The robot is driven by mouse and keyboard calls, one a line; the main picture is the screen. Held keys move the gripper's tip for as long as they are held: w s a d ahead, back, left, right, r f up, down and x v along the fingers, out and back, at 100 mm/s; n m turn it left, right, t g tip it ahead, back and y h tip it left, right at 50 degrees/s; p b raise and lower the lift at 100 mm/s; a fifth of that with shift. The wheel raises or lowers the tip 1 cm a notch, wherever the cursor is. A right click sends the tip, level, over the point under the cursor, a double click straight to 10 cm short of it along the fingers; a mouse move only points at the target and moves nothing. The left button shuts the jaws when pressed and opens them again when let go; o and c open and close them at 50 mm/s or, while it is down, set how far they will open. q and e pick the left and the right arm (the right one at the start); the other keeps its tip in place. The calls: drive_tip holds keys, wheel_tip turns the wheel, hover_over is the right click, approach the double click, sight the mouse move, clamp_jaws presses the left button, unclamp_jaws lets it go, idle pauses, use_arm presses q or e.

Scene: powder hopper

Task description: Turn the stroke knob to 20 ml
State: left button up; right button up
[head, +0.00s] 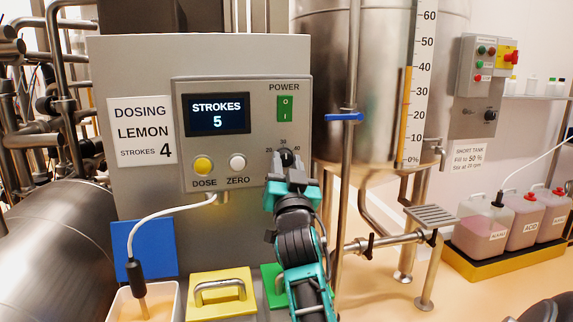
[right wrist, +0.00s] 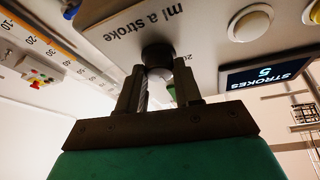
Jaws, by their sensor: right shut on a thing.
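The stroke knob (head: 287,156) is a small dark knob low on the right of the grey dosing panel (head: 236,96). The marks 20, 30 and 40 stand around it, 20 on the left, 30 on top and 40 on the right. My right gripper (head: 288,168) reaches up to it from below and is shut on it. In the right wrist view the knob (right wrist: 158,52) sits between the tips of the two fingers (right wrist: 158,72), under the words "ml a stroke". The fingers partly cover the knob, and I cannot tell which mark it points to. My left gripper is not in view.
The display (head: 218,114) reads STROKES 5. The yellow DOSE button (head: 203,166) and white ZERO button (head: 238,162) are left of the knob, the green power switch (head: 285,108) above. A vertical pipe with a blue lever (head: 344,117) stands close to the right.

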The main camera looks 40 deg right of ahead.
drive_tip(key=n+t+y+p, duration=0.1)
drive_tip(key=n, duration=0.1)
drive_tip(key=n+y+p, duration=0.1)
drive_tip(key=n+p, duration=0.1)
drive_tip(key=n, duration=0.1)
drive_tip(key=shift+s+d+r+n+t+y, duration=0.1)
drive_tip(key=shift+r+n+t+y, duration=0.1)
drive_tip(key=shift+n+t+y, duration=0.15)
drive_tip(key=n+y+p, duration=0.1)
drive_tip(key=n, duration=0.1)
drive_tip(key=shift+d+n+t, duration=0.1)
drive_tip(key=shift+n+t, duration=0.25)
drive_tip(key=n+y, duration=0.1)
drive_tip(key=n, duration=0.1)
drive_tip(key=shift+f+n+y+p, duration=0.1)
drive_tip(key=shift+n+y+p, duration=0.15)
drive_tip(key=shift+n+p, duration=0.1)
drive_tip(key=shift+s+d+n+y, duration=0.1)
drive_tip(key=shift+n+y, duration=0.6)
drive_tip(key=shift+n, duration=0.65)
drive_tip(key=shift+n+y, duration=0.7)
drive_tip(key=shift+n, duration=0.9)
drive_tip(key=o, duration=1)
